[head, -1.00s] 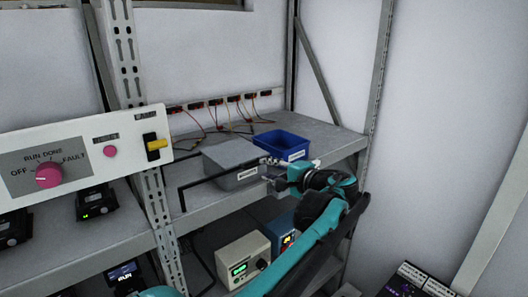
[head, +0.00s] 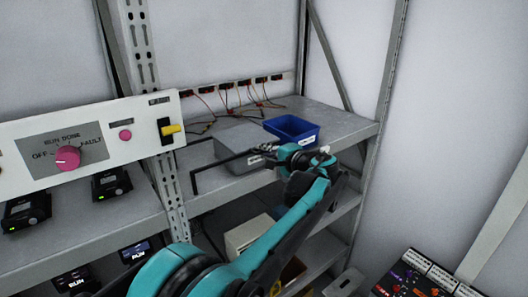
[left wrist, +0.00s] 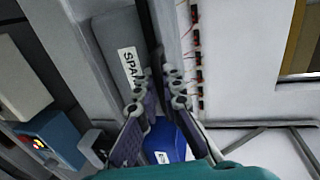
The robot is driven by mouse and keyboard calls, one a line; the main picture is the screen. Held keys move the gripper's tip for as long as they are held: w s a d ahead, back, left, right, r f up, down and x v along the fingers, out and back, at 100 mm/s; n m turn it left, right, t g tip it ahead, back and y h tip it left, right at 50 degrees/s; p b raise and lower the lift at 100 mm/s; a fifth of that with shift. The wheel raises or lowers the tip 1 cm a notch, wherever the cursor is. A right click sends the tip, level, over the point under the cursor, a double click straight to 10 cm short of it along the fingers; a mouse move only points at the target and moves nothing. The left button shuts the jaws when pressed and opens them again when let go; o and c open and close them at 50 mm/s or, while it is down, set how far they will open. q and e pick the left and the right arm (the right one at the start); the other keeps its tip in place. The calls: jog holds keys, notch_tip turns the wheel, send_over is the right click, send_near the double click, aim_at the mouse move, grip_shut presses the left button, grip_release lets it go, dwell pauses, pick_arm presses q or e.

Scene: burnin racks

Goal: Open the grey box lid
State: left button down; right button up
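The grey box (head: 232,158) stands on the upper shelf with its flat lid (head: 243,138) down. In the left wrist view the grey box (left wrist: 112,40) shows at upper left with part of a white label. A thin black L-shaped bar (head: 215,168) runs along the box front; I cannot tell if it is joined to the lid. My left gripper (head: 268,150) is at the box's right front corner. In the left wrist view its fingers (left wrist: 158,100) are apart, with nothing seen held between them. Contact with the box cannot be told. My right gripper is not in view.
A blue bin (head: 291,130) stands right of the box, close to the gripper. Red-tipped cables (head: 230,95) hang behind. A rack post (head: 160,150) and a control panel (head: 90,135) are left. A cream instrument (head: 245,235) sits below.

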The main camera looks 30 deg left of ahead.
aim_at(220, 162)
pick_arm(q)
jog(key=shift+s, duration=0.1)
jog(key=s+a, duration=0.1)
jog(key=s, duration=0.3)
jog(key=s+a, duration=0.2)
jog(key=s, duration=0.2)
jog(key=s+a, duration=0.2)
jog(key=s, duration=0.2)
jog(key=shift+s+a, duration=0.15)
jog(key=shift+s, duration=0.2)
jog(key=c, duration=1.6)
grip_release()
jog(key=shift+c, duration=0.2)
jog(key=v, duration=1.2)
